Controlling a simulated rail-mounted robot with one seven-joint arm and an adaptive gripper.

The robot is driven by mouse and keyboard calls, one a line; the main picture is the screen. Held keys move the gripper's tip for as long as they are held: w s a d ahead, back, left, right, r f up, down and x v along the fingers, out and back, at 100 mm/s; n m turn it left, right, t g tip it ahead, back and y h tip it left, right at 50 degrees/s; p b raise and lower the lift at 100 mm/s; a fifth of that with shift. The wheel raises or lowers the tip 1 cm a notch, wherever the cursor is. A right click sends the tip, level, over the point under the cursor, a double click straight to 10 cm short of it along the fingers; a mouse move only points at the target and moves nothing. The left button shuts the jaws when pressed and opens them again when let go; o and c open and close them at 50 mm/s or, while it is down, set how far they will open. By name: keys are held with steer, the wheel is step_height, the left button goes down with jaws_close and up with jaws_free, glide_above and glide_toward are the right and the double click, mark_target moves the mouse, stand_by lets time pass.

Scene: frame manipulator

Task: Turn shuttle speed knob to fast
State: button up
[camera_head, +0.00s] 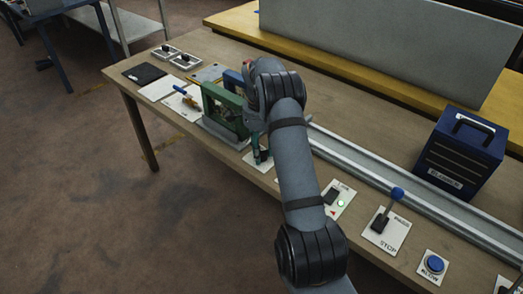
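My arm reaches across the table, and my gripper (261,154) points down at a small white plate (252,166) in front of the green machine frame. The gripper and arm cover most of this plate. I cannot tell whether a knob is between the fingers, or whether the fingers are open or shut. No label naming the shuttle speed knob is readable. Two small white plates with dark controls, one farther left (165,50) and one nearer (186,61), are at the table's far left end.
The green frame (222,108) stands close left of my gripper. A blue-handled control (180,88) is farther left.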

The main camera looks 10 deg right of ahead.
steer(key=shift+o, duration=1.3)
steer(key=shift+d+r, duration=0.1)
steer(key=shift+w+r, duration=0.1)
steer(key=shift+r, duration=0.05)
step_height(320, 180, up, 12)
steer(key=shift+w, duration=0.15)
steer(key=shift+f, duration=0.3)
steer(key=f, duration=1.2)
steer(key=shift+s, duration=0.2)
steer(key=shift+r, duration=0.1)
steer(key=shift+r, duration=0.15)
